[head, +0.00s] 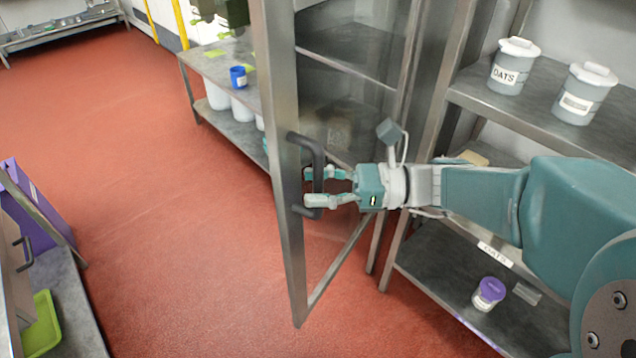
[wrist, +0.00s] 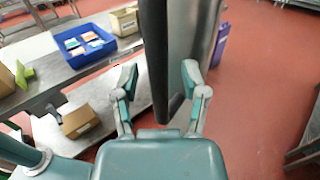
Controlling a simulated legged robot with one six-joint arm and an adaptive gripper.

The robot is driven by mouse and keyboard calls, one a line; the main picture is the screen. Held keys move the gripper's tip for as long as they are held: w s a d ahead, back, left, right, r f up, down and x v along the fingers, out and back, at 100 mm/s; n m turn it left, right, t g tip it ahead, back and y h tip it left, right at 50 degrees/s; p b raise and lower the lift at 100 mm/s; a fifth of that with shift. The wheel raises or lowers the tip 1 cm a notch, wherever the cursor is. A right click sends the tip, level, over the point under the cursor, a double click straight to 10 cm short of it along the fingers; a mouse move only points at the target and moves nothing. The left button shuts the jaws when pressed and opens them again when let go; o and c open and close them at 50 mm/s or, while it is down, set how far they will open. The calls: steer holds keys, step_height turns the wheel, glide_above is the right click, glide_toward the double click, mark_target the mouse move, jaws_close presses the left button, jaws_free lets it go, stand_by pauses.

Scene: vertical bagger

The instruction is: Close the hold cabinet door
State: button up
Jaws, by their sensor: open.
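The hold cabinet door (head: 283,150) stands open in the head view, a metal frame with a see-through panel. A dark bar handle (head: 318,160) is on its edge. My gripper (head: 312,187) is at the handle with its fingers open. In the wrist view the dark handle (wrist: 154,60) runs between the two spread fingertips (wrist: 160,80), and I see a gap on each side of it. Whether a finger touches the handle, I cannot tell.
The red floor (head: 130,150) to the left is clear.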

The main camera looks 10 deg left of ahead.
jaws_close()
steer(key=shift+a, duration=0.15)
